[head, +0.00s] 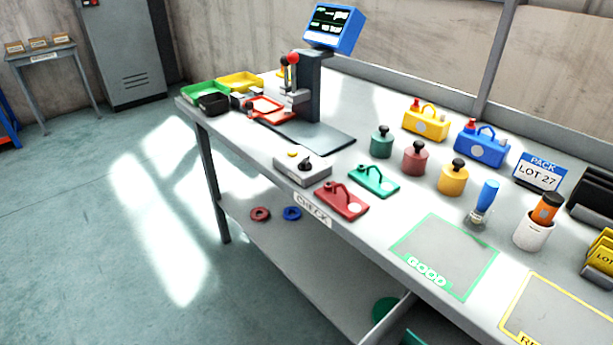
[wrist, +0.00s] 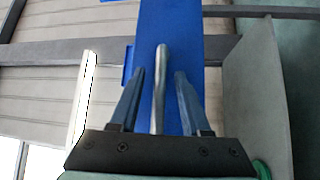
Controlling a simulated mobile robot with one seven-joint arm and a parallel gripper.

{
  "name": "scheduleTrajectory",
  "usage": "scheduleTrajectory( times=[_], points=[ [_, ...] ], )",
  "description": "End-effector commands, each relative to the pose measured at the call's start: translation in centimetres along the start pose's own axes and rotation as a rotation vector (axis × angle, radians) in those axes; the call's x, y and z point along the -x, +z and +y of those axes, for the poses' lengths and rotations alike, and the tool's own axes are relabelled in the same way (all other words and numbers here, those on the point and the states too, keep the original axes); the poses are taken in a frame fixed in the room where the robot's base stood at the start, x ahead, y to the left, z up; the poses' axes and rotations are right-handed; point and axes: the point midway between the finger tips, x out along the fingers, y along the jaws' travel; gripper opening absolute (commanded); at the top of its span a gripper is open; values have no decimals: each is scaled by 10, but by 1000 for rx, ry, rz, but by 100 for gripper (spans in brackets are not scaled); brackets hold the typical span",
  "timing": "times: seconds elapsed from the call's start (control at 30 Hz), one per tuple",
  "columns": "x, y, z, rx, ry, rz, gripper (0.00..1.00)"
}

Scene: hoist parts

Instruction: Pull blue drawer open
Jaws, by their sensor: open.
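The blue drawer front (wrist: 182,30) fills the upper middle of the wrist view. A grey metal bar handle (wrist: 160,88) on it runs up and down the picture. My gripper (wrist: 159,74) is open, with one dark finger on each side of the handle and a gap visible on both sides. The fingertips lie over the blue face; whether they touch it I cannot tell. The head view shows neither my gripper nor the blue drawer.
In the wrist view a grey panel (wrist: 255,80) stands close to the right of my gripper. A pale upright edge (wrist: 82,100) is at the left. The head view shows a workbench (head: 380,215) with coloured weights and trays, and open floor (head: 110,220) at its left.

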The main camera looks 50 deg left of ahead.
Motion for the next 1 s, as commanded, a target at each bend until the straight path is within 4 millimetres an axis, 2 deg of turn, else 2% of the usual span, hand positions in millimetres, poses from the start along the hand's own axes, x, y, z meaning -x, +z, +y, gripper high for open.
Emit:
scheduleTrajectory(
  times=[0.17,0.4,0.6,0.77,1.0],
  points=[
    [27,0,-1,0,-3,4,47],
    [82,-1,-1,-1,-1,5,47],
    [114,-1,-1,-1,-1,3,47],
    [124,0,0,-1,0,1,47],
    [126,0,0,-1,0,2,47]
  ],
)
